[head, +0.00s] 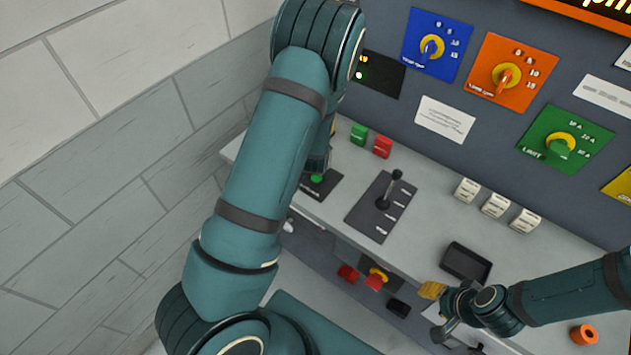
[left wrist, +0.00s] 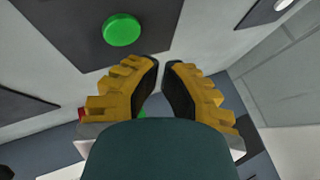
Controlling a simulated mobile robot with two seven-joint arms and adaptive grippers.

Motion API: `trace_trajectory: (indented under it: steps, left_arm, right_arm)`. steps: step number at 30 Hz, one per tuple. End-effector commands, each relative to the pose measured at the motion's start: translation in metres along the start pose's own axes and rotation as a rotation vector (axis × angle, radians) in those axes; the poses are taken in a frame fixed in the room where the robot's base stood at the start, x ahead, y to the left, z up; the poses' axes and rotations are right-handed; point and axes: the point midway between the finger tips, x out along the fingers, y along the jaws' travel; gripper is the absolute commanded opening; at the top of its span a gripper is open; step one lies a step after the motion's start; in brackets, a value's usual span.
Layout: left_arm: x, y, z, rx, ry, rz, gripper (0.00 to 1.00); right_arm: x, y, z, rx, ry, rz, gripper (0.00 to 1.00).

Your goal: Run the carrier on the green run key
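A round green button (head: 317,179) sits on a dark plate (head: 332,187) at the left of the console. It also shows in the left wrist view (left wrist: 122,29), uncovered, just beyond the fingers. A green block key (head: 359,132) and a red block key (head: 382,147) stand behind it; I cannot read which green one is marked run. My left gripper (left wrist: 162,63) has its yellow-padded fingertips almost together, with nothing between them; my arm hides it in the head view. My right gripper (head: 437,311) is open and empty near the console's front right.
A black lever (head: 390,190) stands on a dark plate right of the green button. White labelled blocks (head: 496,205) and a black tray (head: 466,262) lie further right. The upright panel (head: 390,115) carries rotary knobs. A pale wall (head: 110,140) is at left.

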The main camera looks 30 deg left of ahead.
Motion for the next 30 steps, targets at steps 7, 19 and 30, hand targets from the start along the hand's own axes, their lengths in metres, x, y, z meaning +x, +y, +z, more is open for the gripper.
trace_trajectory:
  steps: [7,19,30]
  left_arm:
    - [0.0127,0.0036,0.0034,0.0,0.0,0.001,0.0]
    - [0.0119,0.0033,0.0028,0.0,0.0,0.001,0.0]
    - [0.0119,0.0033,0.0028,0.0,0.0,0.001,0.0]
  right_arm:
    - [0.0119,0.0047,0.0016,0.001,0.0,0.003,0.47]
    - [0.0111,0.0041,0.0015,0.001,0.0,0.003,0.47]
    - [0.0111,0.0042,0.0017,0.001,0.0,0.003,0.47]
